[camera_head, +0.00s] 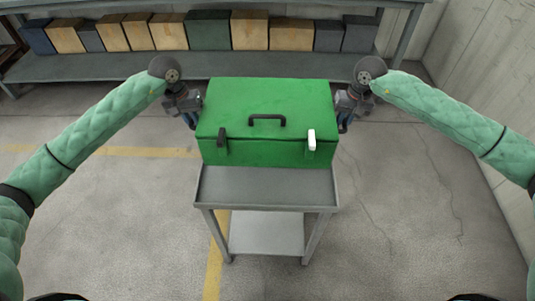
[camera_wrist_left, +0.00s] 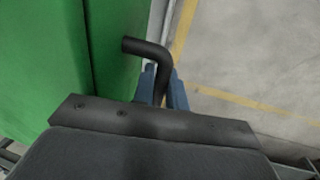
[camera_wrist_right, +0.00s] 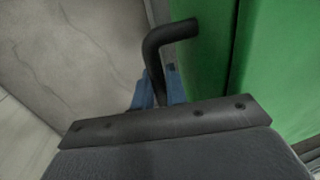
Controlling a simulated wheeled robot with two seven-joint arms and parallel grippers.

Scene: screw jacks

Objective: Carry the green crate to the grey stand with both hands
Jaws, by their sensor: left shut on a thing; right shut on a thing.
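The green crate (camera_head: 267,101) has a closed lid, a black top handle, one dark latch at the left and one white latch at the right of its front. It is over the far part of the grey stand (camera_head: 267,187); I cannot tell whether it touches the top. My left gripper (camera_head: 192,119) is shut on the black side handle (camera_wrist_left: 150,48) at the crate's left side. My right gripper (camera_head: 343,121) is shut on the matching side handle (camera_wrist_right: 165,38) at the right side. The near part of the stand's top is bare.
A long grey shelf (camera_head: 130,64) behind holds a row of wooden and dark boxes (camera_head: 208,30). A concrete wall (camera_head: 480,50) stands at the right. The floor on both sides of the stand is clear, with yellow lines (camera_head: 110,151).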

